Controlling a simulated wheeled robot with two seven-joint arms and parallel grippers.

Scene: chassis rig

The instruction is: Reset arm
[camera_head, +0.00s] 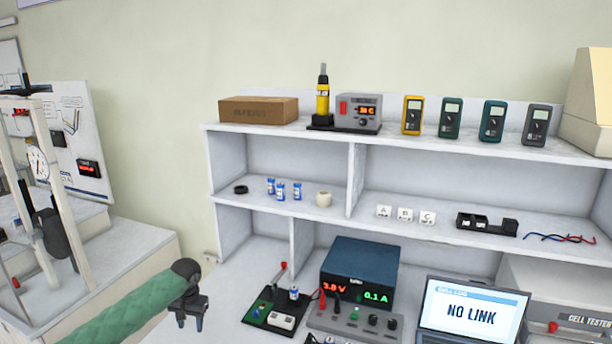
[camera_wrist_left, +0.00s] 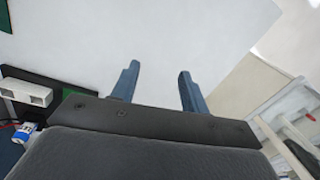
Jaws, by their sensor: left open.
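My left gripper (camera_head: 190,322) comes in from the lower left on a green-sleeved arm. It is in front of the bench, left of the small black board (camera_head: 262,318) that carries a red lever and a battery cell (camera_head: 294,293). In the left wrist view its two blue-grey fingers (camera_wrist_left: 156,88) are apart with nothing between them, over a bare pale surface. The board's white block (camera_wrist_left: 28,92) and the cell (camera_wrist_left: 26,132) show at the left edge of that view. My right gripper is not in view.
A power supply (camera_head: 358,275) and a laptop (camera_head: 472,312) reading NO LINK stand right of the board. The shelf unit (camera_head: 300,143) above holds a cardboard box (camera_head: 258,110), several multimeters and several blue cells. A test frame (camera_head: 62,190) stands at left. Pale bench space beside the gripper is clear.

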